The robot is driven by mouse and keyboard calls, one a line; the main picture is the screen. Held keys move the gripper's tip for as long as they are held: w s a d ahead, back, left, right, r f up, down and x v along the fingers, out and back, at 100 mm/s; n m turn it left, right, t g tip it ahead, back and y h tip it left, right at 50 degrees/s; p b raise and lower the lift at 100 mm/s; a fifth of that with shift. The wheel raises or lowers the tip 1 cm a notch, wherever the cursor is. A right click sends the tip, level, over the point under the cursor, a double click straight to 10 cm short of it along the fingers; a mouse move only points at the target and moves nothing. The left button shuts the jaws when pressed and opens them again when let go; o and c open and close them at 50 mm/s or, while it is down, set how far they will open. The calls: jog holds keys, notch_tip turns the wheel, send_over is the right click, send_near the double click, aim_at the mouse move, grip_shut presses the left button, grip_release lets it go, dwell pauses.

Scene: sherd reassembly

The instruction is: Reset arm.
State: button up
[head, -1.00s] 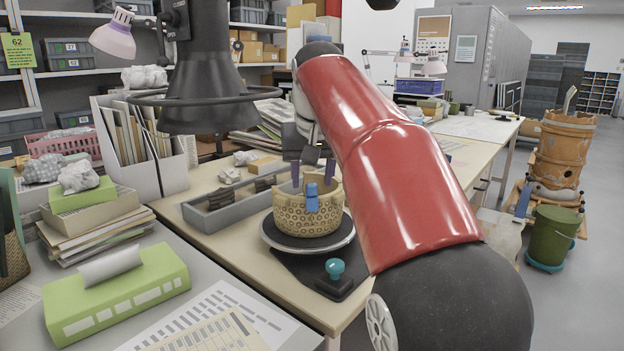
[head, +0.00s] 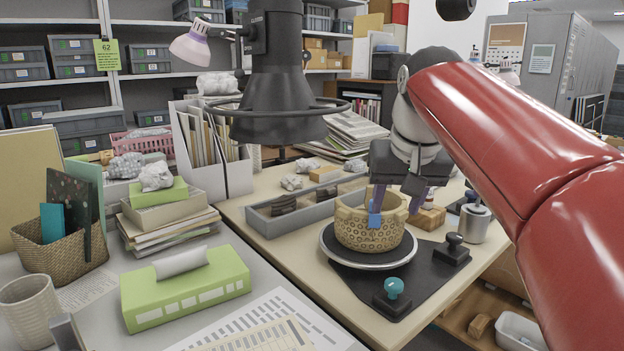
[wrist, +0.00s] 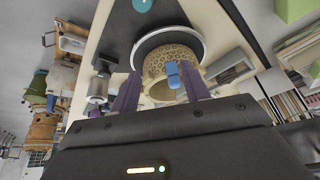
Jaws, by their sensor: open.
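My gripper (head: 390,200) is open, with its two purple fingers pointing down above and behind the pot. In the wrist view my gripper (wrist: 160,98) shows its fingers apart with nothing held between them. The tan, patterned pot (head: 362,232) stands on a round turntable (head: 340,257) on a black mat. A blue piece (head: 375,218) sits on the pot's wall at the rim; it also shows in the wrist view (wrist: 173,72). From these views I cannot tell how far the fingers are from the pot.
A grey tray (head: 268,224) with dark sherds lies left of the pot. A teal-knobbed stamp (head: 393,290), a dark stamp (head: 453,248) and a metal canister (head: 474,223) stand nearby. The black lamp (head: 278,100) hangs at the upper left. A green tissue box (head: 190,290) lies in front.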

jog(key=s+f, duration=1.9)
jog(key=f, duration=0.3)
jog(key=shift+s+a+f+n+t, duration=0.15)
jog(key=shift+s+a+n+t, duration=0.1)
jog(key=shift+a+n+t, duration=0.2)
